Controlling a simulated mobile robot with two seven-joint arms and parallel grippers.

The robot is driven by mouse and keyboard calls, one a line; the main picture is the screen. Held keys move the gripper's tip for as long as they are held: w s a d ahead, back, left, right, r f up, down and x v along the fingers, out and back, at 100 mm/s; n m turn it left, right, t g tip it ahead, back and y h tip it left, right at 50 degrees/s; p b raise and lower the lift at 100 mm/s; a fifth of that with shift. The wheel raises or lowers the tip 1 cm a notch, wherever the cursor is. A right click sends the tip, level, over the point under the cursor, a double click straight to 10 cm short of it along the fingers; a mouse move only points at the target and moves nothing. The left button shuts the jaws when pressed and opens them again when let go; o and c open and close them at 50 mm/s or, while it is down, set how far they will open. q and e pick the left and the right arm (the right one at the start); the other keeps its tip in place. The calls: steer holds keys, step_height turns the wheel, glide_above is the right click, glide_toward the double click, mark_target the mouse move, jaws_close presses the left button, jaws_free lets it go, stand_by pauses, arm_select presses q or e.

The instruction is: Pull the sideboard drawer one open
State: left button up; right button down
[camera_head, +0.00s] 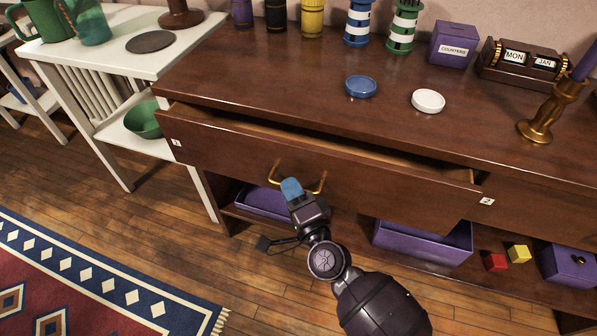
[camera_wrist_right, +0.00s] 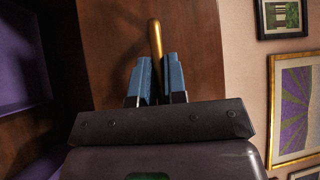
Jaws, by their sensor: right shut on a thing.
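The dark wood sideboard (camera_head: 270,75) runs across the head view. Its left drawer (camera_head: 380,192), with a small label 1 (camera_head: 177,142) at its left end, stands partly out, and a dark gap shows behind its front. My right gripper (camera_head: 292,189) is shut on the drawer's brass handle (camera_head: 319,187). In the right wrist view, the blue fingertips (camera_wrist_right: 158,78) close on either side of the brass bar (camera_wrist_right: 155,38). The drawer's inside is mostly hidden. My left gripper is out of view.
A blue dish (camera_head: 361,87), a white dish (camera_head: 428,101) and a brass candlestick (camera_head: 542,122) stand on top. Purple bins (camera_head: 420,244) and small blocks sit on the lower shelf. A white table (camera_head: 120,60) stands left; wood floor (camera_head: 255,300) lies in front.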

arm_select(q)
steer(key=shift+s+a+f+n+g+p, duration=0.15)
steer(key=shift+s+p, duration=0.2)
steer(key=shift+p, duration=0.05)
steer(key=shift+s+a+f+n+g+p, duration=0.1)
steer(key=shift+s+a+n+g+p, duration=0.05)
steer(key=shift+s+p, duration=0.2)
arm_select(e)
steer(key=s+a, duration=0.3)
steer(key=s, duration=0.7)
steer(key=s+a, duration=0.3)
steer(key=s, duration=0.7)
steer(key=shift+a, duration=0.25)
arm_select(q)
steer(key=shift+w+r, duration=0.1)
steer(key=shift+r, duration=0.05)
arm_select(e)
steer(key=c, duration=1.2)
jaws_free()
steer(key=shift+o, duration=0.2)
arm_select(q)
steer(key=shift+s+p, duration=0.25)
steer(key=shift+p, duration=0.1)
arm_select(e)
steer(key=v, duration=1)
steer(key=shift+s+d, duration=0.2)
steer(key=shift+s, duration=0.15)
